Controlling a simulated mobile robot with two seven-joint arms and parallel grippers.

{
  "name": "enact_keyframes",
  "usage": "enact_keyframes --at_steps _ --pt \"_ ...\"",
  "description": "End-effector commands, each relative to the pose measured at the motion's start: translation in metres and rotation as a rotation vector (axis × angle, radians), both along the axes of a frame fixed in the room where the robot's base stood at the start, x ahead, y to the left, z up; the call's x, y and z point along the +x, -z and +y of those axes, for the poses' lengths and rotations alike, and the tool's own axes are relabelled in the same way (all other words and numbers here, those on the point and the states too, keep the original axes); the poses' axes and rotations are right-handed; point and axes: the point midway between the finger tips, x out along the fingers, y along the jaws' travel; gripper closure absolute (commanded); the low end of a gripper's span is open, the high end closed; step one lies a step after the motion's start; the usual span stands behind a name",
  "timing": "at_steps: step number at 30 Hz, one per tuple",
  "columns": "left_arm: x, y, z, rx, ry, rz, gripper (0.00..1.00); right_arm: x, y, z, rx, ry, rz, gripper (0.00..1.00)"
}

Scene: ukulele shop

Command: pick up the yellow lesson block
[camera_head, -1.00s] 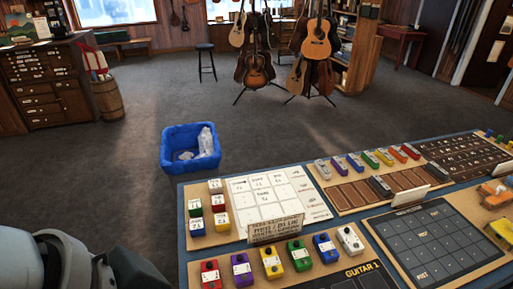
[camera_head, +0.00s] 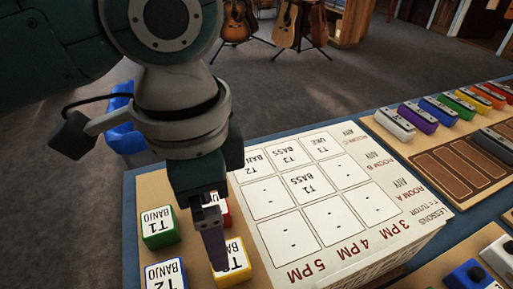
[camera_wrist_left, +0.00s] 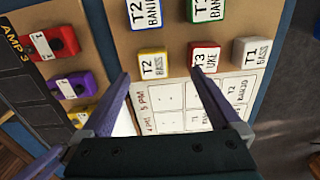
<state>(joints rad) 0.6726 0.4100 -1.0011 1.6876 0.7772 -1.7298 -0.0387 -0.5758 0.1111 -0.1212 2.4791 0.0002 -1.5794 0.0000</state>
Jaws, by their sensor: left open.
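The yellow lesson block (camera_head: 234,274) with a white top marked T2 stands beside the lesson chart, partly hidden by my left gripper (camera_head: 216,258) in the head view. In the left wrist view the yellow block (camera_wrist_left: 152,64), marked T2 BASS, appears between and beyond the two purple fingers of my left gripper (camera_wrist_left: 161,76). The fingers are apart and empty, pointing down. I cannot tell the exact height of the fingertips above the block. My right gripper is in neither current view.
Close by stand a red block (camera_wrist_left: 205,57), a white block (camera_wrist_left: 250,52), a green block (camera_head: 160,227) and a blue block (camera_head: 165,275). The lesson chart (camera_head: 290,200) lies right of the blocks. A blue bin (camera_head: 122,138) stands on the floor behind the table.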

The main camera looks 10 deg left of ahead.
Motion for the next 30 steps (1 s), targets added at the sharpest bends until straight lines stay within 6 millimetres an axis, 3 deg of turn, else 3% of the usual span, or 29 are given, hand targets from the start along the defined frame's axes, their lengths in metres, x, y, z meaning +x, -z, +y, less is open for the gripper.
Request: enact_keyframes --at_steps 3,11,18,28,30 --pt "-0.001 0.021 0.0 0.001 -0.001 0.003 0.03 -0.001 0.006 -0.001 -0.003 0.0 0.004 0.5" --pt "-0.002 0.046 -0.001 -0.001 0.0 0.001 0.03 -0.003 0.012 -0.004 -0.014 -0.007 0.008 0.5" --pt "-0.006 0.084 -0.003 0.0 -0.001 0.0 0.03 -0.003 0.022 -0.004 -0.014 -0.007 0.007 0.5" --pt "-0.006 0.09 -0.003 -0.001 0.0 -0.002 0.03 -0.002 0.022 -0.003 -0.01 -0.004 0.006 0.5" --pt "-0.006 0.09 -0.003 -0.001 0.0 -0.002 0.1 -0.002 0.022 -0.002 -0.008 -0.004 0.005 0.5"
